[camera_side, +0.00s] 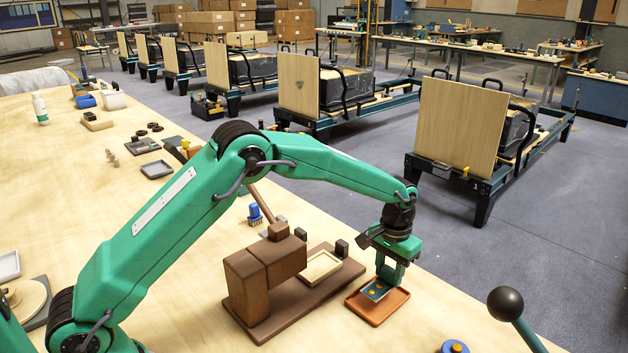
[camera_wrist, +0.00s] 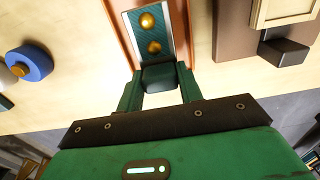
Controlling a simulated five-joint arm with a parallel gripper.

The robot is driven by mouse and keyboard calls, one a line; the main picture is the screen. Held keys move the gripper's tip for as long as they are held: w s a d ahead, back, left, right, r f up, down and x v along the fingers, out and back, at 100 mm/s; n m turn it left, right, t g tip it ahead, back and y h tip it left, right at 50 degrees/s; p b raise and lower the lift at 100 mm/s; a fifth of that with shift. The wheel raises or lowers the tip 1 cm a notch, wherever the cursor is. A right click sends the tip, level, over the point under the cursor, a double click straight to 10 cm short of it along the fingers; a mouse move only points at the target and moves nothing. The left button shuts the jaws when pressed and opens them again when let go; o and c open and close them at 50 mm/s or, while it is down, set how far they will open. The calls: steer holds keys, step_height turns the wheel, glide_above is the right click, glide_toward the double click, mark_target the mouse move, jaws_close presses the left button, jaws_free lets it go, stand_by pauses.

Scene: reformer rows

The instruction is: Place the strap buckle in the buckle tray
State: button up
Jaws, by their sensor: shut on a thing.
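The strap buckle (camera_side: 376,290) is a small dark teal plate with pale edges and gold studs. It also shows in the wrist view (camera_wrist: 151,33), pointing away from my fingers. My gripper (camera_side: 387,279) points down and is shut on the buckle's near end, seen between the fingers in the wrist view (camera_wrist: 159,84). The buckle tray (camera_side: 388,308) is shallow and orange-brown, and lies directly below the gripper. The buckle is within the tray's outline. I cannot tell whether it touches the tray floor. The tray's wall shows beside the buckle in the wrist view (camera_wrist: 121,35).
A brown press-like fixture (camera_side: 262,275) with a pale frame (camera_side: 320,268) stands just left of the tray. A black-knobbed lever (camera_side: 506,304) and a blue round piece (camera_side: 454,347) are at the lower right. The table's edge runs close behind the tray.

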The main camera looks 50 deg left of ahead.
mark_target(388, 281)
steer(key=shift+f, duration=1.6)
steer(key=shift+f, duration=0.15)
steer(key=o, duration=1)
step_height(388, 281, up, 12)
steer(key=shift+r, duration=0.2)
